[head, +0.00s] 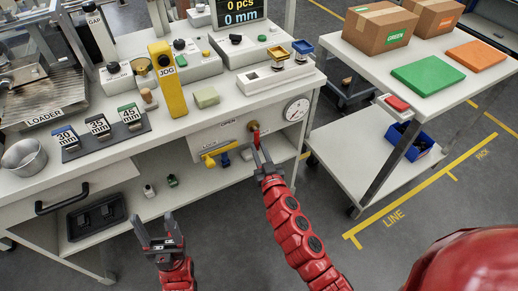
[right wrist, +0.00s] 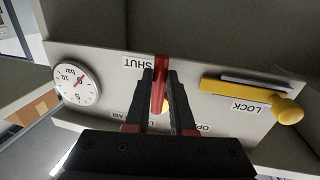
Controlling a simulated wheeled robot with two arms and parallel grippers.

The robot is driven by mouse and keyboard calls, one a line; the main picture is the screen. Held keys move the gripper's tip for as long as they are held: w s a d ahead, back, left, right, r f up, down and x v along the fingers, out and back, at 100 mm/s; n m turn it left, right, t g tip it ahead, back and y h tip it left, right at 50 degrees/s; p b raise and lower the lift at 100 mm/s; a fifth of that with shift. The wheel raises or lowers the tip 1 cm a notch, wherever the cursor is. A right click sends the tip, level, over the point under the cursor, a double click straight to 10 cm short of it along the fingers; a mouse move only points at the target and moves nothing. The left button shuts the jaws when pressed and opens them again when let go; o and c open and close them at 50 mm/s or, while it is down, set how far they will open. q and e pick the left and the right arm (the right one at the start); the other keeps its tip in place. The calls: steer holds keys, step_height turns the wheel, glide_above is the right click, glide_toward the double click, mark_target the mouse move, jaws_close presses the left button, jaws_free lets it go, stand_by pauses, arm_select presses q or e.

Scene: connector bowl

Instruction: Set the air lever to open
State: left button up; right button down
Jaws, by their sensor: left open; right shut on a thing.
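The red air lever (head: 255,136) is on the front panel under the bench top. The right wrist view shows the lever (right wrist: 160,68) upside down, running from a brass pivot to beside the SHUT label (right wrist: 140,62). The OPEN label (right wrist: 203,127) is on the other side of the pivot. My right gripper (head: 262,157) is shut on the lever; its fingers (right wrist: 161,85) lie on both sides of it and hide part of it. My left gripper (head: 158,228) is open and empty, low in front of the bench.
A round pressure gauge (head: 297,110) sits right of the lever. A yellow LOCK handle (head: 219,150) is to its left on the same panel. A lower shelf (head: 205,183) carries small items. A cart (head: 350,140) stands at the right, with floor between.

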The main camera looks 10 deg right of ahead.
stand_by(0.4)
steer(key=a+m+p, duration=0.1)
steer(key=m+p, duration=0.1)
steer(key=a+r+m+p, duration=0.1)
steer(key=m+p, duration=0.1)
steer(key=s+m+g+p, duration=0.1)
steer(key=p, duration=0.1)
steer(key=shift+a+r+m+p, duration=0.3)
steer(key=shift+a+m+p, duration=0.05)
steer(key=shift+a+m, duration=0.05)
steer(key=shift+s+a+r+m+g+y+p, duration=0.15)
steer(key=shift+a+r+m+g+p, duration=0.1)
steer(key=shift+m+p, duration=0.3)
steer(key=shift+s+a+r+m+g+y+p, duration=0.15)
steer(key=shift+a+m+p, duration=0.15)
steer(key=shift+m, duration=0.35)
steer(key=shift+a+r+m, duration=0.2)
steer(key=shift+r+m, duration=0.05)
steer(key=shift+m, duration=0.55)
steer(key=shift+a+r+m+y, duration=0.2)
steer(key=shift+r+m+y, duration=0.15)
steer(key=shift+m, duration=0.45)
steer(key=shift+a+r+m+g+y+b, duration=0.15)
steer(key=shift+r+m+g+y+b, duration=0.2)
steer(key=shift+r+m, duration=0.5)
steer(key=shift+s+r+m+y, duration=0.1)
steer(key=shift+r+m+y, duration=0.35)
steer(key=shift+m, duration=0.9)
steer(key=shift+a+r, duration=0.1)
steer(key=shift+r, duration=0.1)
